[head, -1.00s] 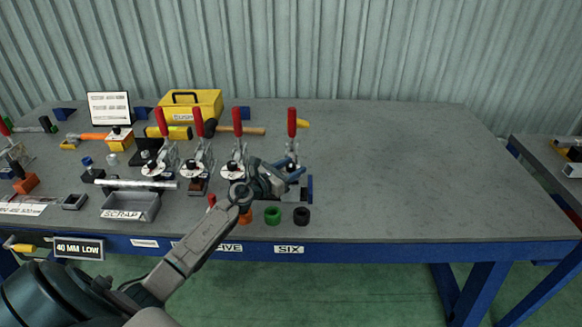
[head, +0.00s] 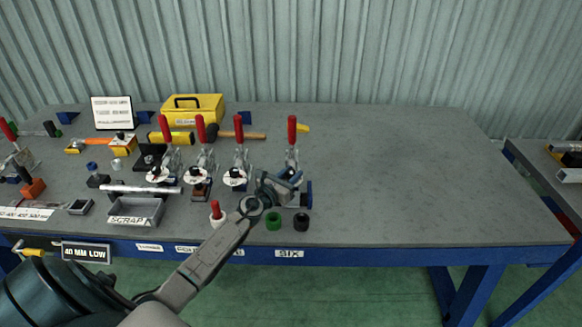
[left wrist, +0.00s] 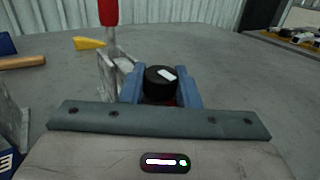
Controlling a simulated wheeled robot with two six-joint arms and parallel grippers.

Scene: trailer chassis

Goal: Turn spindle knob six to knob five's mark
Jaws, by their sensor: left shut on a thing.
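Spindle knob six shows in the left wrist view as a black round knob (left wrist: 160,84) with a white mark on its top. The mark runs slantwise, towards the lower right. My left gripper (left wrist: 160,88) has its blue fingers on both sides of the knob and is shut on it. In the head view, my left gripper (head: 287,182) is at the rightmost red-handled clamp and hides most of knob six. Knob five (head: 235,174) is on the white dial to its left, too small to read its mark surely. My right gripper is not in view.
Red-handled clamps (head: 240,128) stand in a row left of my gripper. Green (head: 273,222) and black (head: 301,222) rings lie near the front edge. A scrap tray (head: 137,210) is further left. The bench's right half is clear.

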